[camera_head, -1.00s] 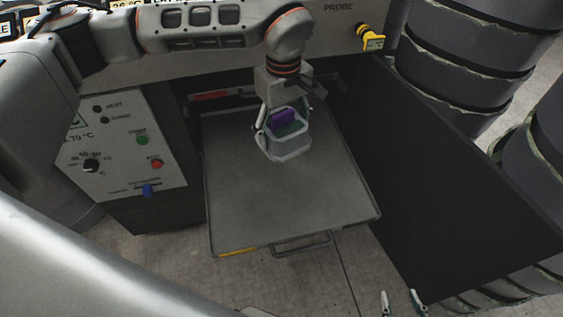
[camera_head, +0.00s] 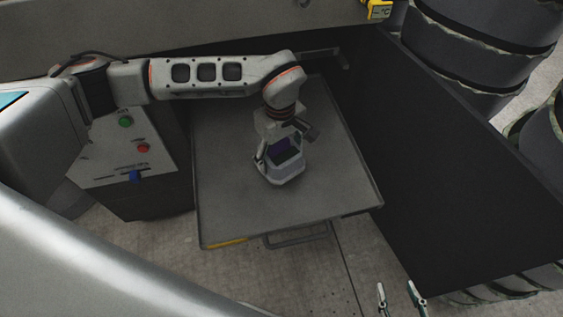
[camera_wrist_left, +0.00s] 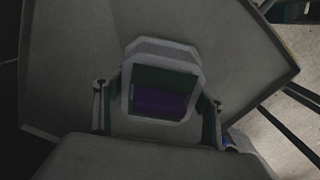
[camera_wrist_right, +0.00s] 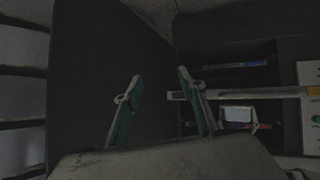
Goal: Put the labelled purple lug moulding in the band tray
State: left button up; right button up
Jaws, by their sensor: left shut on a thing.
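No label can be read. The moulding is upright over the middle of a pulled-out grey tray (camera_head: 235,200) with a yellow band at its front left edge. I cannot tell whether it touches the tray. My right gripper (camera_head: 398,290) is open and empty, low at the right, away from the tray.
A control panel (camera_head: 130,165) with green, red and blue controls stands left of the tray. A large dark panel (camera_head: 470,190) stands to the right, with stacked dark drums (camera_head: 480,45) beyond. The right wrist view shows a blue-banded shelf edge (camera_wrist_right: 235,65). The tray around the moulding is clear.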

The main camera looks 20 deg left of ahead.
pick_arm(q)
notch_tip(320, 180, down, 4)
jog(key=shift+f+b, duration=0.15)
jog(key=shift+b, duration=0.45)
pick_arm(e)
jog(key=shift+a+r, duration=0.1)
pick_arm(q)
jog(key=o, duration=1)
jog(key=shift+o, duration=1.4)
pick_arm(e)
jog(key=shift+s+f, duration=0.15)
jog(key=shift+f, duration=0.15)
